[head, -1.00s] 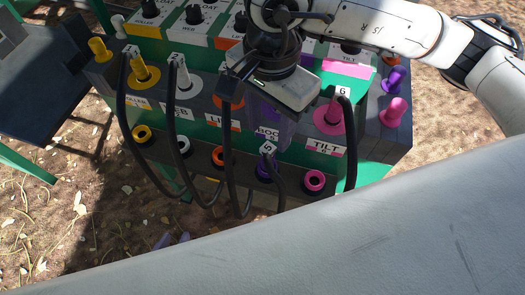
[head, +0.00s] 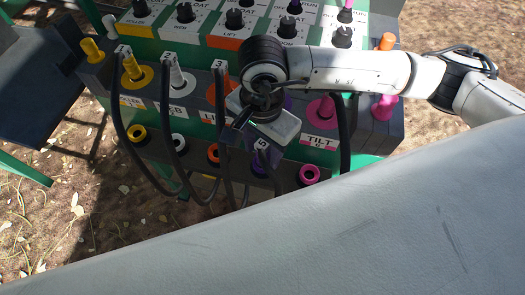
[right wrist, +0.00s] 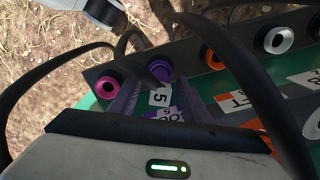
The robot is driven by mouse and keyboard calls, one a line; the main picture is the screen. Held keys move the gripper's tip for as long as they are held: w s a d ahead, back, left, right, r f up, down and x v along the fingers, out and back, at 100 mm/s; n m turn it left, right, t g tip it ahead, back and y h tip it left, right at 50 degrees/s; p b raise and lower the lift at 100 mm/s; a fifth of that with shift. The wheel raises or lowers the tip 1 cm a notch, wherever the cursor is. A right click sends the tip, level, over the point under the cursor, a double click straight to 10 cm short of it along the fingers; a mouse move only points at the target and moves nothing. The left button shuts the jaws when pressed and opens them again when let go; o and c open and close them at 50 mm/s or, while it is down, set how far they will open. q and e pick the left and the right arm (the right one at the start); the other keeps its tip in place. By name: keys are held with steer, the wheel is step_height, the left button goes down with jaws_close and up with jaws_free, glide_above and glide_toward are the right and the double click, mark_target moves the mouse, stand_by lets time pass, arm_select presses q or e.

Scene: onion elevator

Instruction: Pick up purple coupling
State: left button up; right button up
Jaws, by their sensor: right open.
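The purple coupling (right wrist: 160,69) shows as a purple ring with a black hose at it in the right wrist view. In the head view it is partly hidden at the purple ring (head: 258,167) in the lower row, beside a white tag marked 5 (head: 262,156). My right gripper (head: 262,143) is over this spot, pointing down. In the right wrist view its open fingers (right wrist: 154,95) appear on either side of the tag marked 5 (right wrist: 158,97). I cannot tell whether they touch anything. My left gripper is not in view.
Black hoses hang close by on both sides. A pink ring (head: 309,174) is to the right and an orange ring (head: 213,153) to the left. The leafy ground (head: 100,230) in front is open.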

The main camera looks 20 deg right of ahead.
steer(key=shift+r, duration=0.1)
jaws_close()
